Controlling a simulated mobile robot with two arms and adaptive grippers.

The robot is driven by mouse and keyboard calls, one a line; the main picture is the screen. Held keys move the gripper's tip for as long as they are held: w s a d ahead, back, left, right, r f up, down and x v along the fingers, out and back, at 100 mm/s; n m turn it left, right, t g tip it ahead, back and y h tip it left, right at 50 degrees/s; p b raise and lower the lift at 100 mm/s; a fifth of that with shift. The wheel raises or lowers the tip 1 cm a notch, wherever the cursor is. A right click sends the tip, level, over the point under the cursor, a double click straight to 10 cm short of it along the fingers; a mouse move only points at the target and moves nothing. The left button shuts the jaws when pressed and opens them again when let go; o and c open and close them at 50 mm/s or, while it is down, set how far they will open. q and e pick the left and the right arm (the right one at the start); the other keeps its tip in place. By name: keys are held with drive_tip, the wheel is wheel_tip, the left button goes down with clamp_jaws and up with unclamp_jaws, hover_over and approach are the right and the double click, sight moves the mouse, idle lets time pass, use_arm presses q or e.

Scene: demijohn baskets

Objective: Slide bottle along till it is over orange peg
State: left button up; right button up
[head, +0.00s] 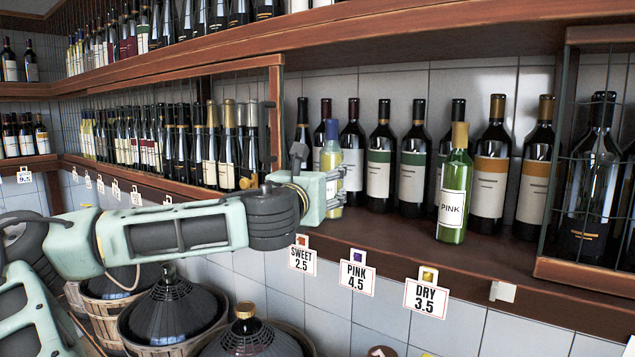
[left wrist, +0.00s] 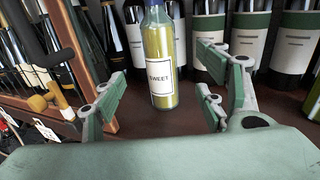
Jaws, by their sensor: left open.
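A yellow-green bottle with a blue cap (head: 331,160) stands upright on the shelf, partly hidden by my left gripper (head: 333,187). In the left wrist view this bottle (left wrist: 161,52) shows a white SWEET label and stands between the spread fingers of my left gripper (left wrist: 162,82), with gaps on both sides. The orange peg (head: 302,240) is on the shelf's front edge above the SWEET 2.5 tag, a little left of the bottle in the head view. My right gripper is not in view.
A green PINK bottle (head: 453,195) stands farther right. Several dark wine bottles (head: 412,165) line the back. A purple peg (head: 356,255) and a yellow peg (head: 428,274) follow along the edge. Wire-fronted compartments flank the shelf. Clear shelf (head: 390,226) lies between the two labelled bottles.

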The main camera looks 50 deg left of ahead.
use_arm(q)
drive_tip(key=b+v, duration=0.1)
drive_tip(key=v, duration=0.6)
idle(1.0)
drive_tip(key=b+v, duration=0.3)
drive_tip(key=v, duration=0.4)
idle(0.8)
idle(0.6)
